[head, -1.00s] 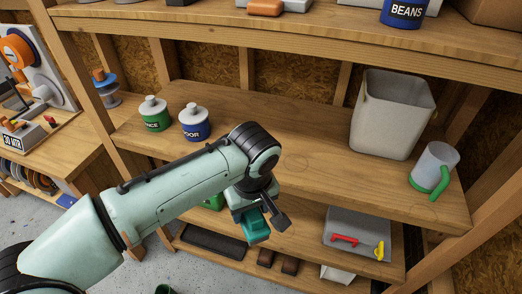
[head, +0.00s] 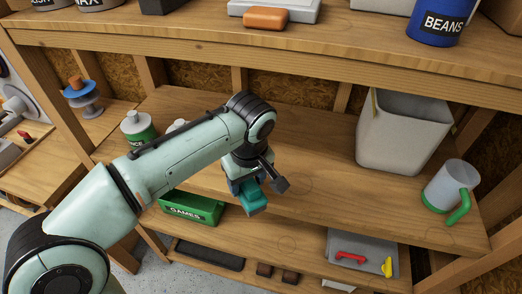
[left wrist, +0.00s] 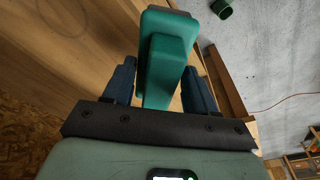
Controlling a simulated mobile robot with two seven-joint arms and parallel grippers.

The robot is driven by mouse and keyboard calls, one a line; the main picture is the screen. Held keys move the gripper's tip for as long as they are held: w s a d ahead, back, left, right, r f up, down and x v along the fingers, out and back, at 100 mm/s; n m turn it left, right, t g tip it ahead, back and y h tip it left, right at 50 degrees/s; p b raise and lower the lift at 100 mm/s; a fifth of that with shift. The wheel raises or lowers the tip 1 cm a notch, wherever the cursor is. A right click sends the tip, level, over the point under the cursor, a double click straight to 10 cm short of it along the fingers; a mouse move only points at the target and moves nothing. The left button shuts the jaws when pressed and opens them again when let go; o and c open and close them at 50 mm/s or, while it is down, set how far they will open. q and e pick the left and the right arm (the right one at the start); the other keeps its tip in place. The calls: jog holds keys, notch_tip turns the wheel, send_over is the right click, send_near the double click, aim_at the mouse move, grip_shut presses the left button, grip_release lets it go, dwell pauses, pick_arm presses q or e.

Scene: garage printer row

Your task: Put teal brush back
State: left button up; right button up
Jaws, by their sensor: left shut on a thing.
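The teal brush (head: 250,196) is in my left gripper (head: 246,186), in front of the middle shelf's front edge in the head view. In the left wrist view the teal brush (left wrist: 166,60) sits between the two dark blue fingers of my left gripper (left wrist: 160,85), which are shut on it. Its far side is hidden. My right gripper is in neither view.
The middle shelf (head: 320,165) holds a grey bin (head: 395,140), a clear mug with green handle (head: 448,190) and a green-labelled can (head: 138,130); its centre is bare. Below are a green GAMES box (head: 190,206) and a grey case (head: 365,245). The upper shelf carries a BEANS can (head: 440,22).

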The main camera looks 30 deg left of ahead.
pick_arm(q)
jog(key=w+a+f+p, duration=0.1)
jog(key=w, duration=0.3)
jog(key=w+a+f+p, duration=0.1)
jog(key=w, duration=0.3)
jog(key=w+a+f+p, duration=0.1)
jog(key=w, duration=0.3)
jog(key=shift+w+f, duration=0.2)
jog(key=shift+f, duration=0.1)
jog(key=shift+s, duration=0.15)
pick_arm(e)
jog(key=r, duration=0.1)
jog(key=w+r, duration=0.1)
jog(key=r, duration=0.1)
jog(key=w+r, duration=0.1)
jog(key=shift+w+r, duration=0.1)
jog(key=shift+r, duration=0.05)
pick_arm(q)
jog(key=shift+f, duration=0.2)
jog(key=o, duration=0.9)
